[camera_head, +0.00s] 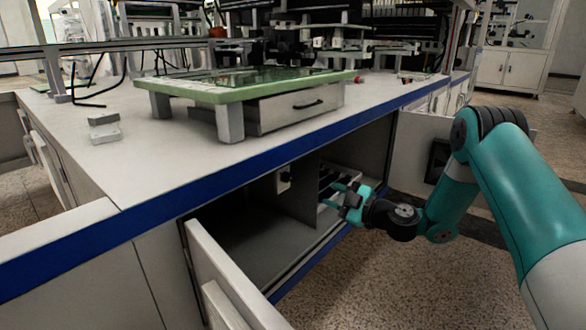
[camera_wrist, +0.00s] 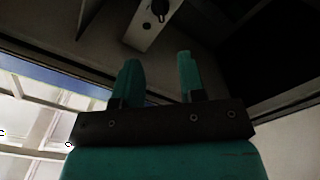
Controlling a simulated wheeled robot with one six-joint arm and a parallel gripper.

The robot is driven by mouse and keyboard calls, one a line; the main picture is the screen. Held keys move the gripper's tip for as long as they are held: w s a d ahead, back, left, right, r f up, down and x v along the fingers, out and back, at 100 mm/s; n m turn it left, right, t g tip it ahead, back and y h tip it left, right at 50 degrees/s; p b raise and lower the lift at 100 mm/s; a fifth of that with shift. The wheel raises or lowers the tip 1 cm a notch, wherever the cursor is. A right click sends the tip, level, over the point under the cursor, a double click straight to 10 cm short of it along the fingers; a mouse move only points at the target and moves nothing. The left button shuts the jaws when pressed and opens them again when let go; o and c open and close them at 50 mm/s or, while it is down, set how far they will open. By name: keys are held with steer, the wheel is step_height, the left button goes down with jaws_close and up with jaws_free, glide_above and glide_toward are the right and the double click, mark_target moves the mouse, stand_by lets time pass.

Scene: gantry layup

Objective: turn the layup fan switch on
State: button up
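A small light switch box (camera_head: 284,180) with a dark knob is fixed to the inner wall of the open cabinet under the bench; I take it to be the fan switch. In the wrist view the switch plate (camera_wrist: 143,30) stands at the top, beyond my fingertips, with its dark knob near the upper edge. My gripper (camera_head: 336,195) is at the cabinet opening, to the right of the switch and apart from it. In the wrist view my gripper (camera_wrist: 158,62) has its two teal fingers spread with nothing between them. The knob's setting is too small to tell.
The blue-edged bench top (camera_head: 140,165) overhangs the cabinet. An open cabinet door (camera_head: 225,275) stands at the front left and another panel (camera_head: 408,150) at the right. A rack (camera_head: 338,183) sits inside near my gripper. A green-framed table (camera_head: 235,92) stands on the bench.

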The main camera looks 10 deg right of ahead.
mark_target(292, 179)
steer(key=b+x, duration=0.3)
steer(key=x, duration=1)
steer(key=shift+a+f, duration=0.1)
steer(key=shift+w+a, duration=0.25)
steer(key=shift+w, duration=0.15)
steer(key=c, duration=0.5)
